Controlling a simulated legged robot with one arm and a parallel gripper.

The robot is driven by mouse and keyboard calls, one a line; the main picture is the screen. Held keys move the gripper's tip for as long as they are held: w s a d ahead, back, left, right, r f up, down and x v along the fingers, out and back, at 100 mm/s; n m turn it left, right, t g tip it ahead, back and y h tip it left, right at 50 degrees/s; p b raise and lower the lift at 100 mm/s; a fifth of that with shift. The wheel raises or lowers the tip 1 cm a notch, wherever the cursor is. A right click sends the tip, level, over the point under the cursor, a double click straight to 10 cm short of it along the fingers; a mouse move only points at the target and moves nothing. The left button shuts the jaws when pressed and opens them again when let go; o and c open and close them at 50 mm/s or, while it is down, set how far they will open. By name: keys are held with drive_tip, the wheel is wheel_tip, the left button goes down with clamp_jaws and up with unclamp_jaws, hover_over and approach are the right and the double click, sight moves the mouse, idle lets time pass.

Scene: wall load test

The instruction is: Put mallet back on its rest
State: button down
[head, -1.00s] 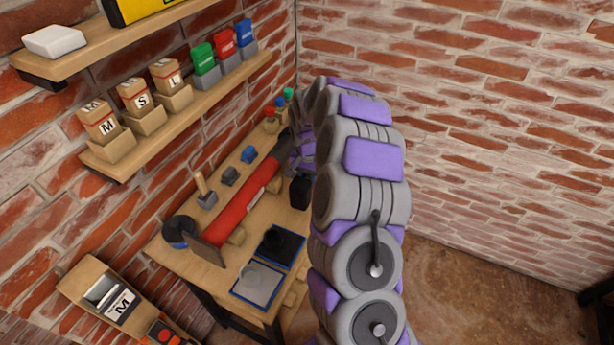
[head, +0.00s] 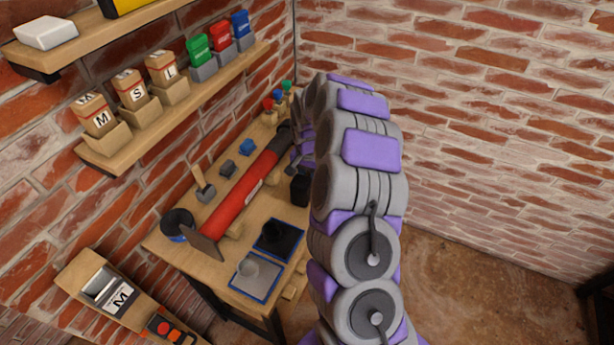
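My gripper (head: 295,151) is at the far end of the bench, just right of the black grip and partly hidden by my arm. Its grey fingers look spread and appear clear of the handle, with nothing visible between them.
A black container (head: 301,187) stands on the bench close to my arm. Two blue-edged trays (head: 255,278) lie at the near right. Shelves (head: 170,107) with boxes overhang the left; right is open floor.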

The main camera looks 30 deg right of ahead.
drive_tip(key=shift+f, duration=0.25)
idle(0.3)
drive_tip(key=shift+c, duration=0.6)
unclamp_jaws()
drive_tip(key=shift+a+r+p, duration=0.1)
drive_tip(key=shift+r+p, duration=1.2)
drive_tip(key=shift+r, duration=2.7)
